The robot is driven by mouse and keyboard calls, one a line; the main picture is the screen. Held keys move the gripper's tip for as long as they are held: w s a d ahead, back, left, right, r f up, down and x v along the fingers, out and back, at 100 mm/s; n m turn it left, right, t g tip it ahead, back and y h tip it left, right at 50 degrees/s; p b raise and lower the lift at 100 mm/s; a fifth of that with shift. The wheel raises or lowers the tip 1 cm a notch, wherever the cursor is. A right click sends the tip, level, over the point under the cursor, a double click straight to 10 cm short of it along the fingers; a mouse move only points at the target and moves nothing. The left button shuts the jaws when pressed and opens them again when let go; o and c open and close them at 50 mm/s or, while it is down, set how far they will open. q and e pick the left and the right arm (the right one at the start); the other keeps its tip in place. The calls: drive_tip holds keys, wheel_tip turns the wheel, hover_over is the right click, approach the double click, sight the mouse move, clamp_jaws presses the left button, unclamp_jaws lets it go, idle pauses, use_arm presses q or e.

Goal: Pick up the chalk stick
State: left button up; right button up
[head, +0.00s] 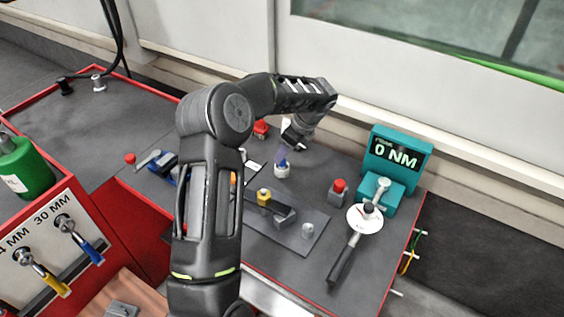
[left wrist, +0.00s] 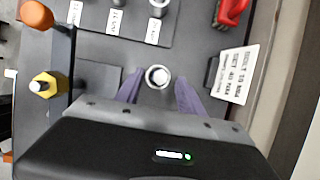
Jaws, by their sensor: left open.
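A short, pale round piece (head: 282,171), which looks like the chalk stick in a holder, stands upright on the grey table in the head view. In the left wrist view I see its round white top (left wrist: 158,76) inside a grey rim; I cannot tell stick from holder clearly. My left gripper (head: 283,154) points down just above it. In the left wrist view its two purple fingers (left wrist: 158,88) are spread, one on each side of the round piece, with a gap. My left arm hides part of the table. My right gripper is not in view.
A printed card (left wrist: 235,75) and a red object (left wrist: 230,12) lie near the round piece. A yellow hex piece (head: 264,196) sits on a dark plate. A red button (head: 339,186), torque wrench (head: 345,258) and teal display (head: 396,155) stand to the right.

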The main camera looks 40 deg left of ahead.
sight(282, 163)
use_arm(q)
drive_tip(key=shift+x, duration=1.5)
clamp_jaws()
